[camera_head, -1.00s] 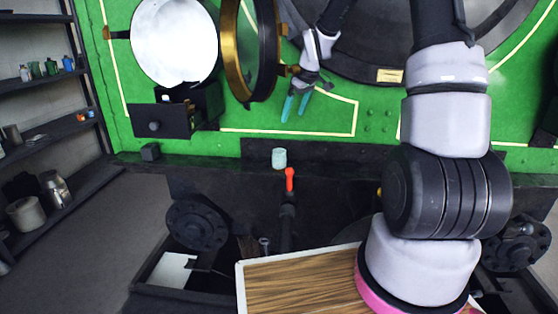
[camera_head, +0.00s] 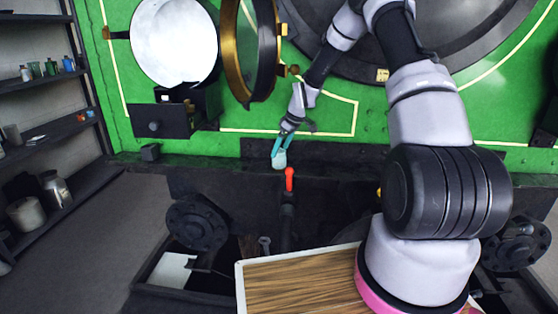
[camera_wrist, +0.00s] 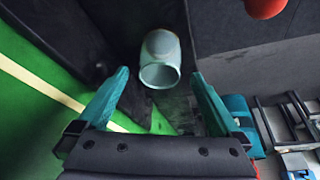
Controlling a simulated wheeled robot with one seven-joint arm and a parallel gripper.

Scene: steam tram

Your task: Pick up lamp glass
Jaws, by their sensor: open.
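The lamp glass (camera_head: 280,160) is a small pale blue-green cylinder on the dark ledge below the green tram front. In the wrist view the lamp glass (camera_wrist: 161,58) lies ahead of the fingertips, centred between them, with its round open end facing me. My gripper (camera_head: 279,146) is at the lamp glass in the head view, its teal fingers partly overlapping it there. In the wrist view my gripper (camera_wrist: 158,80) is open, with one finger to each side and nothing held. I cannot tell whether a finger touches the glass.
A red-handled lever (camera_head: 289,180) stands just right of the lamp glass; its red knob (camera_wrist: 265,6) shows in the wrist view. An open round lamp housing (camera_head: 175,42) and its brass-rimmed door (camera_head: 250,50) are above left. A wooden board (camera_head: 300,283) is below.

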